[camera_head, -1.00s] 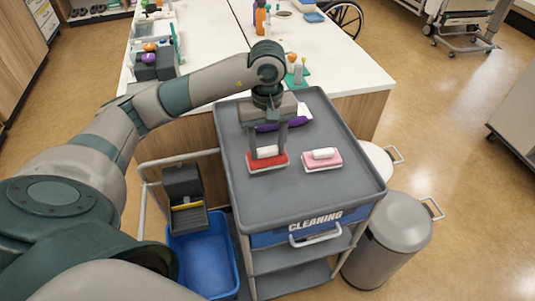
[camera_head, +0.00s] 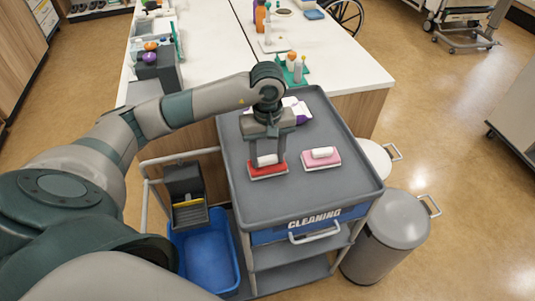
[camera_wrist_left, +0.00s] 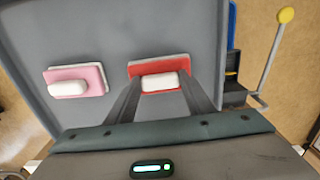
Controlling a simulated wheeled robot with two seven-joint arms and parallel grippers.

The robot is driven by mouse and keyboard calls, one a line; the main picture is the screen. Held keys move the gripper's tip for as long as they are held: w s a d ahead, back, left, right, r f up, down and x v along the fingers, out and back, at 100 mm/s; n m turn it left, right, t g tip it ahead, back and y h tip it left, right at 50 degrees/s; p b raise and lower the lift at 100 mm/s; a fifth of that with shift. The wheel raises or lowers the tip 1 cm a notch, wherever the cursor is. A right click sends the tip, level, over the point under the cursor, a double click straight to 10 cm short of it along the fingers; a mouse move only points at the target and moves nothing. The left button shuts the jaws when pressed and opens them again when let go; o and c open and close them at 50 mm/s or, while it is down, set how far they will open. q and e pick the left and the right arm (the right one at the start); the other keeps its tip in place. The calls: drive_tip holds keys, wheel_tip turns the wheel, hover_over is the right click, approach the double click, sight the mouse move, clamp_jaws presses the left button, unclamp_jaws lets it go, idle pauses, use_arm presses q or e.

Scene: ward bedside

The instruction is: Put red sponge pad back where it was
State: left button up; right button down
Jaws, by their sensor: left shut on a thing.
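The red sponge pad (camera_head: 268,170) has a white grip on top and is at the grey top of the cleaning cart (camera_head: 275,205). My left gripper (camera_head: 267,160) points down and is shut on the pad's white grip. In the left wrist view the red pad (camera_wrist_left: 159,70) shows between the two fingers. I cannot tell whether the pad touches the cart top or hangs just above it. A pink pad (camera_head: 321,158) with a white grip lies to its right, apart from it. My right gripper is not in view.
A purple and white item (camera_head: 298,111) lies behind my gripper on the cart. A blue bucket (camera_head: 204,252) stands left of the cart, and a grey bin (camera_head: 392,235) stands right. The cart top's front part is clear.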

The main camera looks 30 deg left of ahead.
sight(268, 158)
use_arm(q)
drive_tip(key=shift+f, duration=0.2)
drive_tip(key=o, duration=1)
drive_tip(key=shift+r, duration=0.1)
drive_tip(key=shift+r, duration=0.1)
drive_tip(key=shift+r, duration=0.25)
wheel_tip(268, 158, up, 12)
drive_tip(key=b, duration=0.3)
drive_tip(key=shift+f, duration=0.2)
